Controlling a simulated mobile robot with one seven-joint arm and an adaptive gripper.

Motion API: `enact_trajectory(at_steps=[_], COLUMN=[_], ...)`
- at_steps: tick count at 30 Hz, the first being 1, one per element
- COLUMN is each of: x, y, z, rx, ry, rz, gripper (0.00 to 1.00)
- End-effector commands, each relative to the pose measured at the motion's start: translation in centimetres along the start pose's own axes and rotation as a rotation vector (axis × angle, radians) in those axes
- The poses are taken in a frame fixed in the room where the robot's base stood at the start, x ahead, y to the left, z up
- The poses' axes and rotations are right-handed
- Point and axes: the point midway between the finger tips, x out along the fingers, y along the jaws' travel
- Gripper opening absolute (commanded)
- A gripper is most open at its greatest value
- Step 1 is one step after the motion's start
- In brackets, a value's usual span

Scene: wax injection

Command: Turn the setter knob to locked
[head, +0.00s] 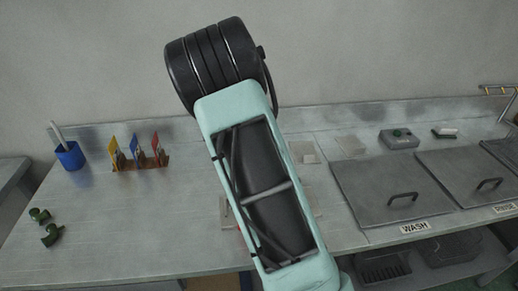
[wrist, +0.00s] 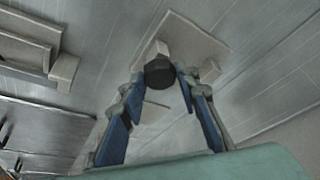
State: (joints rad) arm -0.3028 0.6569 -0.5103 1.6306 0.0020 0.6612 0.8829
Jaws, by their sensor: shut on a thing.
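The setter knob (wrist: 159,71) is a dark round knob in the wrist view, over a pale square plate (wrist: 200,48). My gripper (wrist: 160,84) has its two blue-padded fingers on either side of the knob, with the tips closed against it. I cannot read any lock mark or the knob's angle. In the head view my arm covers the knob and my gripper; only edges of a pale plate (head: 307,203) show beside the arm.
The metal bench (head: 120,225) carries a blue cup (head: 70,156), a rack with coloured tags (head: 138,161) and green pieces (head: 51,235) at left. The bench's left middle is clear.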

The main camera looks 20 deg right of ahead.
Motion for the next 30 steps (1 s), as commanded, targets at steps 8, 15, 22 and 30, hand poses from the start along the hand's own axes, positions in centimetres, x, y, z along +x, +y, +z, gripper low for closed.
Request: enact_trajectory(at_steps=[8, 15, 22, 30], x=[0.03, 0.05, 0.06, 0.03], y=[-0.02, -0.02, -0.02, -0.02], z=[0.09, 0.10, 0.10, 0.06], rx=[0.039, 0.040, 0.039, 0.039], ry=[-0.002, -0.003, -0.003, -0.002], rz=[0.016, 0.016, 0.016, 0.016], gripper=[0.05, 0.05, 0.43, 0.47])
